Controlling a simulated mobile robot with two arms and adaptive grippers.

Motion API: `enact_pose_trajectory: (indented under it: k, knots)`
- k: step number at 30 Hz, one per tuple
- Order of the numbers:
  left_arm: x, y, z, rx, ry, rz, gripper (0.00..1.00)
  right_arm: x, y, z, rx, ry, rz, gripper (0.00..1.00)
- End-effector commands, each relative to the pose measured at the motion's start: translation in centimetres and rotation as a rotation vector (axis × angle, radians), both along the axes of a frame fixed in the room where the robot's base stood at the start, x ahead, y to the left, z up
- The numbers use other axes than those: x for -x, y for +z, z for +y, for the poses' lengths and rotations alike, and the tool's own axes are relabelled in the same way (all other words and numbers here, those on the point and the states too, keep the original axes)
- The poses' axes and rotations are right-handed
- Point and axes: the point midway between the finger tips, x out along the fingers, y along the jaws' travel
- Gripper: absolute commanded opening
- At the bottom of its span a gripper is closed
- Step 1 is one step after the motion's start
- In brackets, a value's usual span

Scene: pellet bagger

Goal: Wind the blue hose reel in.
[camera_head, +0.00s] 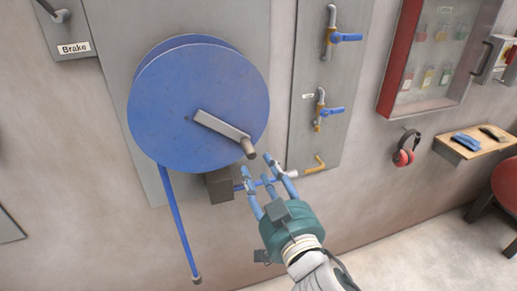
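The blue hose reel (178,115) is a large disc on a grey wall plate. A grey crank arm (220,125) runs from its middle down to the right and ends in a brown handle (249,148). The blue hose (178,222) hangs from the reel's lower left, with its end (197,279) low on the wall. My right gripper (259,173) is just below the handle, its blue fingers spread and pointing up. Nothing shows between the fingers, and they look apart from the handle. My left gripper is out of view.
A dark box (219,187) sits under the reel. A grey panel (343,75) with blue-handled valves is to the right. Beyond it are a red-framed cabinet (396,60), red earmuffs (402,157) and a small wooden shelf (470,148). A brake lever plate (72,32) is upper left.

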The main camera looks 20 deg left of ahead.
Motion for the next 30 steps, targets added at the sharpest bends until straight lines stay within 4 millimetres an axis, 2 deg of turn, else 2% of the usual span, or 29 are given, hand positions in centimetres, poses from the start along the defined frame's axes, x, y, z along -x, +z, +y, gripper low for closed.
enact_pose_trajectory:
  k: [6, 12, 18, 26, 27, 30]
  knots:
    - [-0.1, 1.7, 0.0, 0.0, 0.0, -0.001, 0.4, -3.6, 0.5, 2.4, 0.002, 0.0, -0.001, 0.39]
    - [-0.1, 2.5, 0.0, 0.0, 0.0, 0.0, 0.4, -6.3, 0.3, 4.2, 0.002, -0.001, -0.001, 0.39]
    - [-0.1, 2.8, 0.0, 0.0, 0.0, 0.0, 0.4, -7.5, 0.1, 5.1, 0.0, 0.001, -0.001, 0.39]
    - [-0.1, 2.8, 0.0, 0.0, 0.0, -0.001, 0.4, -7.7, 0.0, 5.2, 0.0, 0.0, 0.0, 0.39]
    - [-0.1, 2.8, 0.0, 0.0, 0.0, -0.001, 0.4, -7.7, 0.0, 5.2, 0.0, 0.0, 0.0, 0.37]
    - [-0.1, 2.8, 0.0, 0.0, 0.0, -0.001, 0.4, -7.7, 0.0, 5.1, 0.0, 0.0, 0.0, 0.17]
